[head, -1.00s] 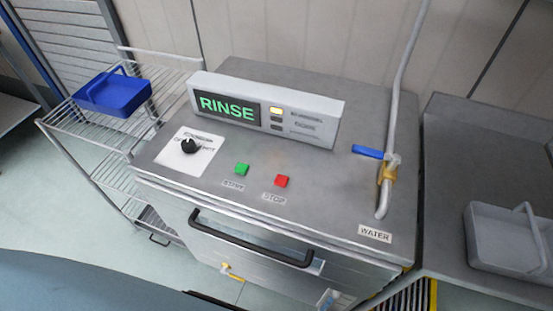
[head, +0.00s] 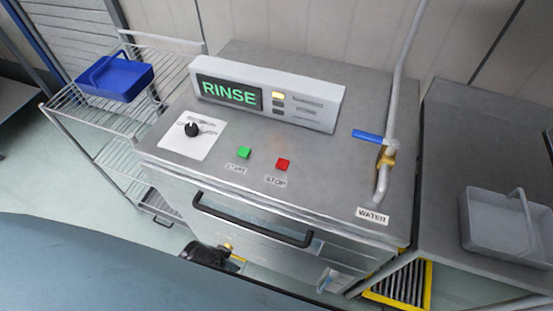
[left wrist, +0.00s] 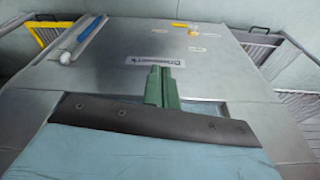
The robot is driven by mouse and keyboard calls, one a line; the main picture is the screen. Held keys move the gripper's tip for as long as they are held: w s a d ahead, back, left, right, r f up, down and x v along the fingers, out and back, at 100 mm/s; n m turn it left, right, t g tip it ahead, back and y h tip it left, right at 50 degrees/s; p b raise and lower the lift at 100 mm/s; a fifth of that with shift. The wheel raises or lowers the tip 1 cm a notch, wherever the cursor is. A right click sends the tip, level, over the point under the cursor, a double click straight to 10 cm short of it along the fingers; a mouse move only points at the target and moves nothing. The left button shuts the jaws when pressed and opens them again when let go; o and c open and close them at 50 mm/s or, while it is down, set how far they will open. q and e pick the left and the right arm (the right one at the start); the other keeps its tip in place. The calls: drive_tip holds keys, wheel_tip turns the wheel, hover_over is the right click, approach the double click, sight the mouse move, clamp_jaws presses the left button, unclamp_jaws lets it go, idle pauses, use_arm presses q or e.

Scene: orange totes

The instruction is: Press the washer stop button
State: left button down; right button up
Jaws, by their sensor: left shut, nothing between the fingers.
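The red stop button (head: 283,164) is on the grey metal top of the washer (head: 330,180), above a STOP label. The green start button (head: 243,152) is to its left. No red button shows in that view. A dark part at the washer's lower front in the head view looks like mine. My right gripper is not in view.
A black handle (head: 250,222) crosses the washer front. A black knob (head: 191,129) sits at the left of the top. A pipe with a blue lever (head: 368,136) rises at right. A blue tote (head: 115,77) is on the wire rack; a grey tote (head: 505,222) is at right.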

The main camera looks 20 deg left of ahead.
use_arm(q)
drive_tip(key=w+d+r+m+t, duration=0.1)
drive_tip(key=w+r, duration=0.1)
drive_tip(key=r, duration=0.4)
drive_tip(key=w+d+r+m+h, duration=0.1)
drive_tip(key=w+r, duration=0.2)
drive_tip(key=r, duration=0.2)
drive_tip(key=w+d+r+t, duration=0.1)
drive_tip(key=w+r, duration=0.1)
drive_tip(key=r, duration=0.4)
wheel_tip(320, 180, up, 16)
drive_tip(key=f+m+h+p, duration=0.1)
drive_tip(key=m+h, duration=0.5)
drive_tip(key=m, duration=1)
hover_over(278, 163)
drive_tip(key=shift+s+r+t, duration=0.1)
drive_tip(key=shift+r+t, duration=0.15)
drive_tip(key=shift+t, duration=0.05)
wheel_tip(278, 163, down, 8)
drive_tip(key=b, duration=0.7)
drive_tip(key=shift+r, duration=0.15)
drive_tip(key=shift+f, duration=0.6)
drive_tip(key=shift+f+b, duration=0.1)
drive_tip(key=shift+b, duration=0.2)
